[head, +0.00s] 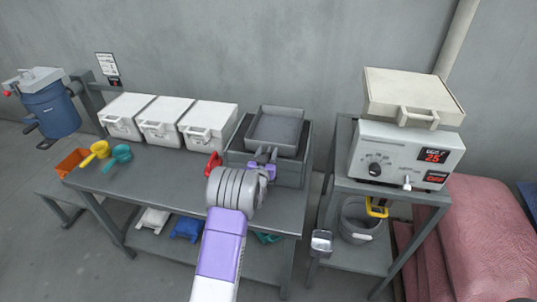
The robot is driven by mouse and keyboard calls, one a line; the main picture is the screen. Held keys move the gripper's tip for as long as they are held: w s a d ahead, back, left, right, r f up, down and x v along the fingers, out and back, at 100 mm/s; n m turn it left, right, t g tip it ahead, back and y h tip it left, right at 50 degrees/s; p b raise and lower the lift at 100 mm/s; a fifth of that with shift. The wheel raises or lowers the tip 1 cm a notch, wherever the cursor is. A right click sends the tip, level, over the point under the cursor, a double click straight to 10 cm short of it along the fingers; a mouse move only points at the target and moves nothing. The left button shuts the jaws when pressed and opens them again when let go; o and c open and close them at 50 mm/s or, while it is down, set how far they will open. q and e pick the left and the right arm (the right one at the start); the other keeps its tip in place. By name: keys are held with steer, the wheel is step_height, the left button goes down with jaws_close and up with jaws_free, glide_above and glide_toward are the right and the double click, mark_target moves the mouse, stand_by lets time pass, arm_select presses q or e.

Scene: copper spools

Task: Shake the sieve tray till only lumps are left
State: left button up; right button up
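The sieve tray (277,129) is a grey, shallow, square tray at the dark box (237,156) on the right end of the bench. It looks slightly raised above the box's rim. Its inside looks plain grey, and I cannot make out any lumps or powder. My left gripper (265,155) is at the middle of the tray's front edge, with its dark fingers against it, seemingly shut on it. My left wrist hides part of the box's front. My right gripper is not in view.
Several white lidded bins (122,117) stand along the bench's back. An orange bin (72,162), a yellow scoop (96,152) and a teal scoop (118,157) are at the left. A red-handled item (213,164) lies beside my wrist. A stand with an oven-like unit (400,153) is at the right.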

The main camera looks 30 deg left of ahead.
arm_select(q)
steer(key=shift+o, duration=0.3)
steer(key=shift+f, duration=0.1)
steer(key=v, duration=0.7)
steer(key=shift+s+d, duration=0.15)
steer(key=shift+s, duration=0.1)
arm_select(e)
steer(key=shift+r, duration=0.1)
